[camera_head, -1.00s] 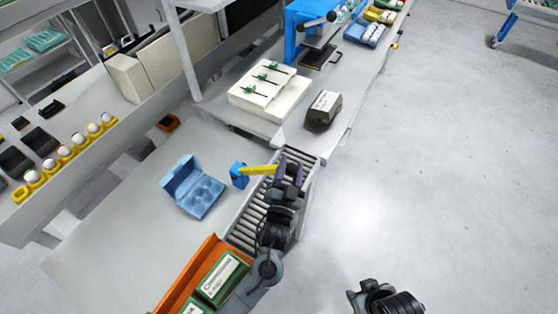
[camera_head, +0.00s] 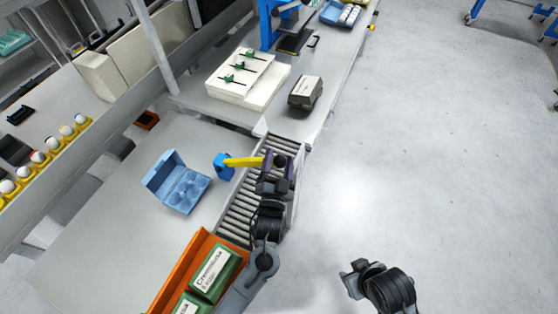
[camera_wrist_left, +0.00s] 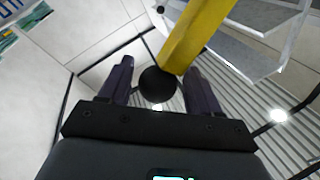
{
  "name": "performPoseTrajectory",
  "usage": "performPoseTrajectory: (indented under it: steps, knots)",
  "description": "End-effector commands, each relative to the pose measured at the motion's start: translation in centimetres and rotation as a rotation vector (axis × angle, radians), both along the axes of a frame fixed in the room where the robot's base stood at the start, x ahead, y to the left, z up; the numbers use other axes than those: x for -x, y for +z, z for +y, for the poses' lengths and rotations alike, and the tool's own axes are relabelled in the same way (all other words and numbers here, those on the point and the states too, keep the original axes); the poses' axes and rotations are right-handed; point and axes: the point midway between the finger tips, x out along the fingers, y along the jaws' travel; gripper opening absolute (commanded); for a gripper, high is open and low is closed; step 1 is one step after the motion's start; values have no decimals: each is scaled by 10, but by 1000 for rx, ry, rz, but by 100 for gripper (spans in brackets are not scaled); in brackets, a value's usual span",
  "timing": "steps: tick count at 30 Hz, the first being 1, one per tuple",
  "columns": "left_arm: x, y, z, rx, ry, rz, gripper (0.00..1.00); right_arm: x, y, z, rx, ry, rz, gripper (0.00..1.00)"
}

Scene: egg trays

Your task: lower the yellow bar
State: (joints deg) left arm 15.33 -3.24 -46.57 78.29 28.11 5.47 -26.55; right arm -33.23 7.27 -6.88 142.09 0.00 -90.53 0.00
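The yellow bar (camera_head: 243,162) reaches out level from a blue bracket (camera_head: 223,167) over the roller conveyor. In the left wrist view the bar (camera_wrist_left: 196,35) comes down from the top, beside a round black knob (camera_wrist_left: 158,85) at its end. My left gripper (camera_head: 280,161) is at the bar's free end. Its two dark fingers (camera_wrist_left: 160,88) are apart, one on each side of the knob, with gaps showing. The knob is hidden or unclear in the head view. My right gripper (camera_head: 352,277) hangs over the floor at the lower right, away from the bar; its finger opening is unclear.
The roller conveyor (camera_head: 238,205) runs under my left gripper. A blue open egg carton (camera_head: 177,183) lies on the table to the left. An orange crate (camera_head: 176,275) with green cartons is at the front. A dark grey carton (camera_head: 305,93) stands behind. Floor at right is clear.

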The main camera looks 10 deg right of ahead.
Motion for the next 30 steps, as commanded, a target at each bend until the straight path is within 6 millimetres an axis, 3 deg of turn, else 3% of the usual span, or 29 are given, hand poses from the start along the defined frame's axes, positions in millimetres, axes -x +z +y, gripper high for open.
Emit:
performPoseTrajectory:
  steps: [8, 21, 30]
  knots:
    - [7, -1, 3, -1, 0, -1, 63, 0, 1, 0, -1, -1, 0, 43]
    - [72, -15, 25, 0, 0, 2, 63, 0, 3, 2, -9, -6, 0, 43]
    - [98, -20, 34, 0, -1, -1, 63, 0, 3, 2, -10, -6, 1, 43]
